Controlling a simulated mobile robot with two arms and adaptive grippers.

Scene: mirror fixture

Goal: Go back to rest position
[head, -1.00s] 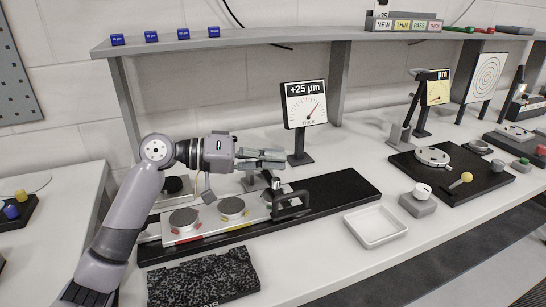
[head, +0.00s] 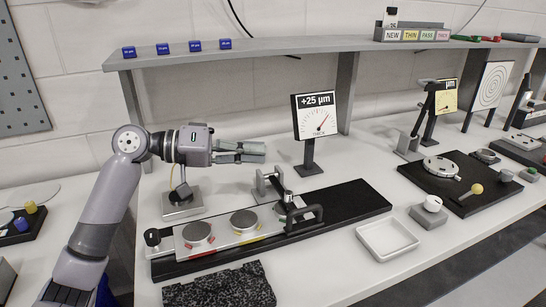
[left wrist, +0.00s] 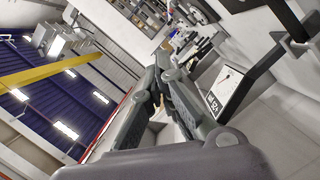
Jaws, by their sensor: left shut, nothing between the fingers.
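My left arm comes in from the left in the head view. My left gripper (head: 258,153) is shut and empty. It points right, above the bench and behind the black rail fixture (head: 350,200). The left wrist view also shows its two closed fingers (left wrist: 162,58), with a white gauge panel (left wrist: 228,88) to their right. My right gripper is in neither view.
A gauge reading +25 µm (head: 315,117) stands right of the gripper. A plate with several round discs (head: 220,232) lies on the fixture. A shelf (head: 290,48) runs above. A white tray (head: 388,240) and a dark granite block (head: 220,288) sit at the front.

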